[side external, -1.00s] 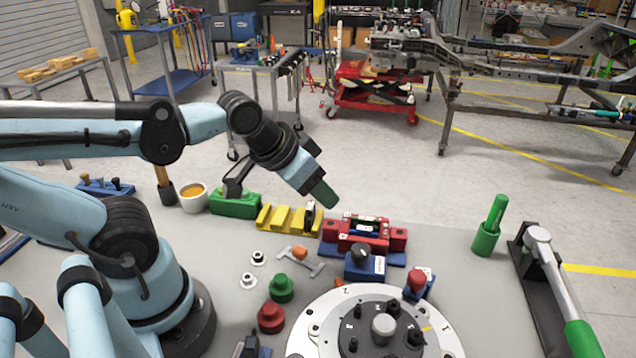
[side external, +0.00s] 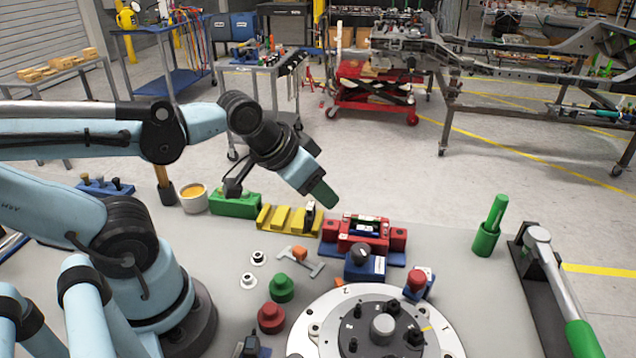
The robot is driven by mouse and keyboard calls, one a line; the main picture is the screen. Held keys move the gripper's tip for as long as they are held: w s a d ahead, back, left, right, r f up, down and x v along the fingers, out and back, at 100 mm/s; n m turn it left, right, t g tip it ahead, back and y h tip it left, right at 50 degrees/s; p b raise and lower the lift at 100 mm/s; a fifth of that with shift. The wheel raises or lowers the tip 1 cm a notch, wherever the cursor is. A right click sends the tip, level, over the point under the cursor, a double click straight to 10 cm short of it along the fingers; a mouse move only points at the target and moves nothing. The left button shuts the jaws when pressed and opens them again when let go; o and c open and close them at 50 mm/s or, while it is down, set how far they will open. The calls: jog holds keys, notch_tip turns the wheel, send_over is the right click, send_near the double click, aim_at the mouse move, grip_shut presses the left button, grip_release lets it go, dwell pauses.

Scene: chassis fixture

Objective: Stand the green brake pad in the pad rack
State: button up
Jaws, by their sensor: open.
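My gripper (side external: 323,197) is in the air above the table, tilted down and to the right, and its jaws are open. A dark green piece shows at its end; I cannot tell whether this is the green brake pad or part of the fingers. The yellow slotted block (side external: 287,219), which looks like the pad rack, lies below and a little left of the gripper tip. A dark upright piece (side external: 310,213) stands at the rack's right end, and its colour is unclear. The gap between gripper and rack is hard to judge from this view.
A red fixture (side external: 371,233) stands right of the rack, and a green clamp block (side external: 235,206) stands left of it. A round metal turntable (side external: 327,317) fills the front. Green (side external: 281,289) and red (side external: 270,318) knobs stand left of it. The air right of the gripper is clear.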

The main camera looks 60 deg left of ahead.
dwell(0.3)
jog(key=shift+w+r, duration=0.1)
jog(key=shift+w, duration=0.1)
jog(key=c, duration=0.5)
jog(key=m+g, duration=0.7)
jog(key=m, duration=0.2)
send_over(366, 218)
jog(key=shift+f, duration=4.55)
